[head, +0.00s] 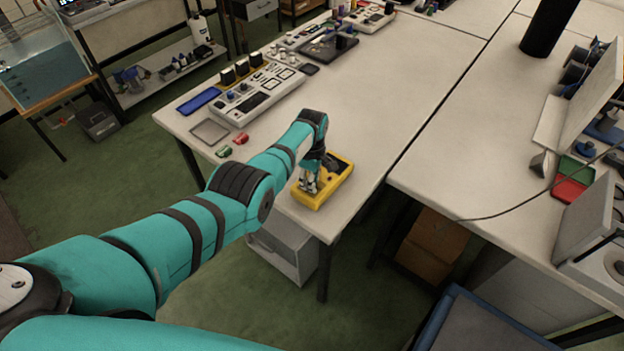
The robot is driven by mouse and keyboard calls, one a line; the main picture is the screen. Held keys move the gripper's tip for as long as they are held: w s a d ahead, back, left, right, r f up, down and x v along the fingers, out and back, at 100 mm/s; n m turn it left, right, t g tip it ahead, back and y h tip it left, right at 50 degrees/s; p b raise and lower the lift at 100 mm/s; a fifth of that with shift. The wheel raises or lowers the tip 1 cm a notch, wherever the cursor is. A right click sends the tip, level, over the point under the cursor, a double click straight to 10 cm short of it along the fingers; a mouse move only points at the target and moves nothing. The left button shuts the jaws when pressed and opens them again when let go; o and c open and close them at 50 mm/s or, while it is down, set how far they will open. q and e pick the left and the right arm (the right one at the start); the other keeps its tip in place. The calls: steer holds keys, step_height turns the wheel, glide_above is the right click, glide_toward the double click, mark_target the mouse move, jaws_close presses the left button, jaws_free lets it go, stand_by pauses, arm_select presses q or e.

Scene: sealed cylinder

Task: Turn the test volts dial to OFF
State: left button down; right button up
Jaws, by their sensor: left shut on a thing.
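A yellow tester (341,172) lies on the white table near its front corner. A dark round part shows on its top face toward the upper right. My left gripper (309,187) reaches down over the left part of the tester, with its fingers at the face. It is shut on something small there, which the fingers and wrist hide. I cannot read the dial's markings or see its pointer. My right gripper is not in view.
Small red (241,138) and green (223,151) pieces lie left of my arm. A white control panel (258,91) with knobs stands further back. The white table (400,95) is clear behind the tester. A second table (470,150) stands right, past a narrow gap.

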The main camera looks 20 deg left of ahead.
arm_select(q)
steer(key=shift+w+r, duration=0.15)
steer(key=shift+w, duration=0.05)
stand_by(0.4)
steer(key=c, duration=1.3)
jaws_free()
steer(key=shift+o, duration=1.2)
steer(key=shift+s, duration=0.1)
step_height(320, 180, up, 12)
